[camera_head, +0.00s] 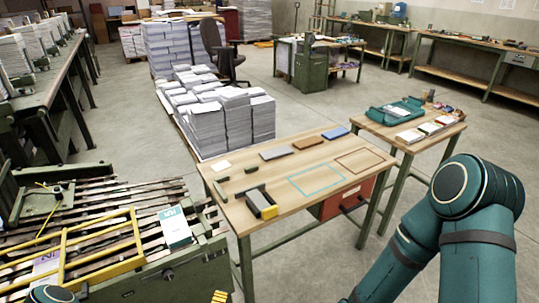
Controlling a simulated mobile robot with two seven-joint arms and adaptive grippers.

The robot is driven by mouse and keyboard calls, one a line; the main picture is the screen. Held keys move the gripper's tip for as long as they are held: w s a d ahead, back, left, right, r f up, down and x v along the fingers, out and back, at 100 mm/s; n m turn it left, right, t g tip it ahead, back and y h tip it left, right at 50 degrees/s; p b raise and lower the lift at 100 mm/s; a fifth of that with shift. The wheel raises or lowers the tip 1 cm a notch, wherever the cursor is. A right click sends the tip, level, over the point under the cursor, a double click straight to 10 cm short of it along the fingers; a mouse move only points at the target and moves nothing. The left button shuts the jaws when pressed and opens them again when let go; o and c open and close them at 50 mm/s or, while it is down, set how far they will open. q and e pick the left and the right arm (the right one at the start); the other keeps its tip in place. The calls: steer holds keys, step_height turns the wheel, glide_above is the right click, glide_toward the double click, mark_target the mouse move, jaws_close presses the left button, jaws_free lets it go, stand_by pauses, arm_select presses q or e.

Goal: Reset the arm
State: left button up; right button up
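My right arm rises along the right side of the head view, with a teal elbow bent at the top; its gripper is out of the frame. A wooden workbench (297,209) stands in front of me, apart from the visible arm links. On it are a yellow and dark grey block-shaped tool (262,204), a blue block (335,133), a brown block (307,142) and a grey block (276,153).
A slatted machine (95,220) with a yellow frame stands at the left, carrying a teal and white booklet (175,228). A side table (399,131) at the right holds a teal tray (396,111). Paper stacks (225,118) stand behind the bench. Open floor lies at the back right.

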arm_select(q)
steer(key=s+d+r+m+g+h, duration=0.2)
steer(key=s+d+m+g, duration=0.3)
steer(key=s+m+g, duration=0.4)
steer(key=r+m+g, duration=0.1)
steer(key=m+g, duration=0.3)
steer(key=shift+s+r, duration=0.15)
steer(key=shift+s, duration=0.05)
